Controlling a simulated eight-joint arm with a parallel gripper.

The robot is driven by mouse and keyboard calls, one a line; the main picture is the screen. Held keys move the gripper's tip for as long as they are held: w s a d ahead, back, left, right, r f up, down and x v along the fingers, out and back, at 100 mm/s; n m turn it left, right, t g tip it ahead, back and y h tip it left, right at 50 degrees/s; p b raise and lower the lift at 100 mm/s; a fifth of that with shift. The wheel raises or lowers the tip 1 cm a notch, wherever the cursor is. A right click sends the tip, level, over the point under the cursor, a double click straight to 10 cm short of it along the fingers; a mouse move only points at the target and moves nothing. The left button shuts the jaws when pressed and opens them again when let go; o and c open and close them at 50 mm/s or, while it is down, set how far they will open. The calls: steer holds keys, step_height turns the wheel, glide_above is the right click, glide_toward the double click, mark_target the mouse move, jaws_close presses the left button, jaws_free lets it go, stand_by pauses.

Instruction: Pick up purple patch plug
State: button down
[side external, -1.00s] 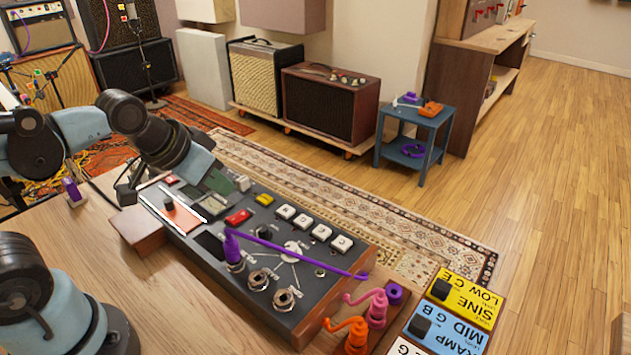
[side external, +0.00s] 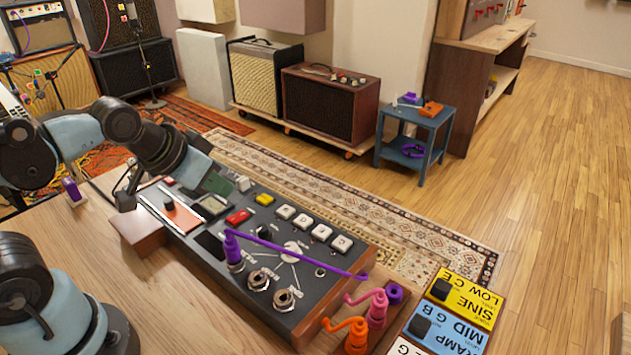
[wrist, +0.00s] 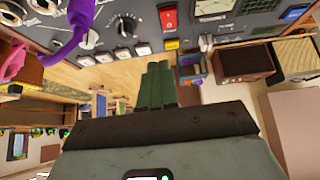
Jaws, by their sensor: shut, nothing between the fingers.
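The purple patch plug (side external: 233,247) stands upright in a jack at the near edge of the dark control panel (side external: 205,262). Its purple lead runs right across the panel to the far right edge. In the wrist view the purple plug (wrist: 82,14) shows at the top left, partly cut off by the frame. My gripper (side external: 218,185) is above the far left part of the panel, well apart from the plug. In the wrist view its two green fingers (wrist: 157,85) are together and empty.
Yellow (side external: 465,297) and blue (side external: 448,328) labelled boxes are further right. Another purple piece (side external: 72,189) stands at the left. Bare wood lies before the panel.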

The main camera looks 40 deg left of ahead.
steer(key=c, duration=1.8)
jaws_free()
steer(key=o, duration=0.9)
steer(key=shift+o, duration=0.2)
step_height(320, 180, up, 5)
steer(key=g, duration=0.7)
glide_above(229, 238)
steer(key=shift+f, duration=5.95)
